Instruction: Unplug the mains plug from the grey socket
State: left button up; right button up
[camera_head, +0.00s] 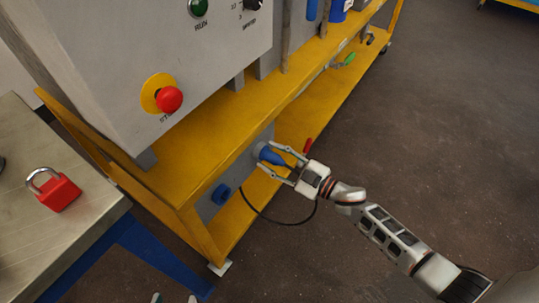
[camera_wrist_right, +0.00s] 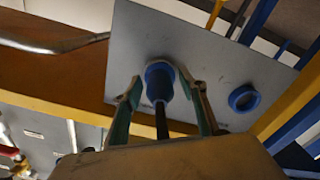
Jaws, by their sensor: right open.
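The blue mains plug (camera_head: 269,155) sits in the grey socket panel (camera_head: 207,206) low on the yellow frame, with a black cable (camera_head: 270,219) hanging from it. In the right wrist view the plug (camera_wrist_right: 158,78) stands out from the grey panel (camera_wrist_right: 215,62). My right gripper (camera_head: 270,156) is open, its fingers on either side of the plug; the fingers also show in the right wrist view (camera_wrist_right: 160,82). I cannot tell whether they touch it. My left gripper (camera_head: 174,298) shows only its fingertips at the bottom edge, spread apart, far from the plug.
An empty-looking blue outlet (camera_head: 221,194) is beside the plug, also in the right wrist view (camera_wrist_right: 244,98). A yellow shelf (camera_head: 215,140) overhangs the panel. A red padlock (camera_head: 58,191) lies on the metal table (camera_head: 95,225) at left. The floor at right is clear.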

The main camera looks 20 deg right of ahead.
aim_at(284, 164)
grip_shut()
pick_arm(q)
jog(key=shift+w+r, duration=0.1)
pick_arm(e)
jog(key=shift+s+d, duration=0.1)
pick_arm(q)
jog(key=shift+w+r, duration=0.25)
jog(key=shift+r, duration=0.3)
pick_arm(e)
jog(key=shift+v, duration=1.3)
pick_arm(q)
jog(key=shift+w+r+t+p, duration=0.2)
jog(key=shift+r+t+p, duration=0.1)
jog(key=shift+r+p, duration=0.35)
pick_arm(e)
jog(key=shift+v, duration=2)
